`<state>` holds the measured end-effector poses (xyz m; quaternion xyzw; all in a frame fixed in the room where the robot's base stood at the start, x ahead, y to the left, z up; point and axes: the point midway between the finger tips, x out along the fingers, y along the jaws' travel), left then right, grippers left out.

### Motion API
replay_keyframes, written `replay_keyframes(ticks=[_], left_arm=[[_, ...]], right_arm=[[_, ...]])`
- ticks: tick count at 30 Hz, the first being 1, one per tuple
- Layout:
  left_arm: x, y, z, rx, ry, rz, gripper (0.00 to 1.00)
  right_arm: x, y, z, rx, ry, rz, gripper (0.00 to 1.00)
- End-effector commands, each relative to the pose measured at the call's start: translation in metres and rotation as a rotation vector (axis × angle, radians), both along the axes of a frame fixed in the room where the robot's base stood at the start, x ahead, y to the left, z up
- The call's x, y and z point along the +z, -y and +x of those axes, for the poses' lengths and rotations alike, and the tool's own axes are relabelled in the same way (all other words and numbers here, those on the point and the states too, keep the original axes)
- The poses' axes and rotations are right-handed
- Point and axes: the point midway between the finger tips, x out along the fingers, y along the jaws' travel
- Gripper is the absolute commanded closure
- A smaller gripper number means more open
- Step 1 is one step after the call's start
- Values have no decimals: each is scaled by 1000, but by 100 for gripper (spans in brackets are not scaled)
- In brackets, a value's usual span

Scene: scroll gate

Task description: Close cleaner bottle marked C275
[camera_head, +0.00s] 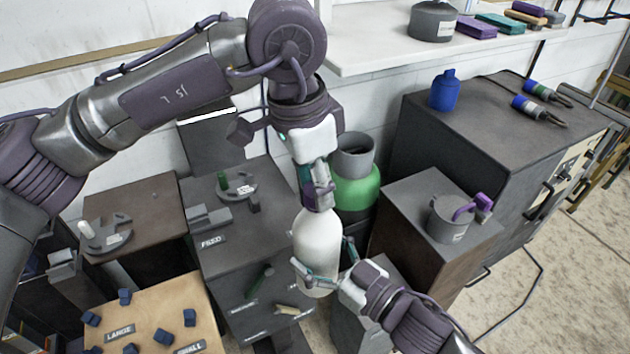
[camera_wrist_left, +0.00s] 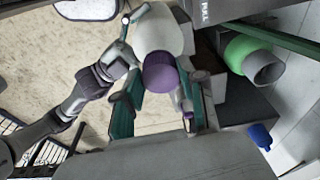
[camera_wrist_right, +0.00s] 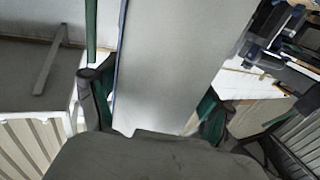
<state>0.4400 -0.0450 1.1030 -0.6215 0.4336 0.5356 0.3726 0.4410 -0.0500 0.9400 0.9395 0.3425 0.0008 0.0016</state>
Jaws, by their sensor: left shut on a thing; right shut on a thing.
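The white cleaner bottle (camera_head: 318,240) is held upright in the air in the head view, in front of the dark cabinet. My right gripper (camera_head: 322,268) is shut around its lower body. The bottle's pale side (camera_wrist_right: 170,65) fills the middle of the right wrist view. My left gripper (camera_head: 318,192) points down at the bottle's top and is shut on its purple cap (camera_wrist_left: 160,74). The cap lines up with the bottle neck; I cannot tell how tightly it sits. No C275 marking is readable.
A green container with a grey collar (camera_head: 355,175) stands close behind the bottle. A grey pot (camera_head: 448,220) is on the box at right, and a blue bottle (camera_head: 445,90) is on the cabinet. A tan board (camera_head: 150,310) with blue blocks lies at lower left.

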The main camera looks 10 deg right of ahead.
Motion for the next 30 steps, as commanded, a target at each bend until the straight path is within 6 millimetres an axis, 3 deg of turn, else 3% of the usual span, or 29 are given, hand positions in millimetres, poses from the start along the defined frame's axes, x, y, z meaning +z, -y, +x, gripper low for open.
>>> replay_keyframes(ticks=[1,6,17,25,30], left_arm=[[1,-1,1,3,2,1,58],[1,-1,1,3,2,1,35],[5,0,1,3,2,0,35],[38,0,1,4,4,-1,35],[46,0,0,3,0,1,35]], right_arm=[[1,0,0,1,2,2,100],[1,0,0,1,2,2,100],[2,0,0,1,4,2,100],[2,0,0,1,4,2,100],[2,0,0,1,4,2,100]])
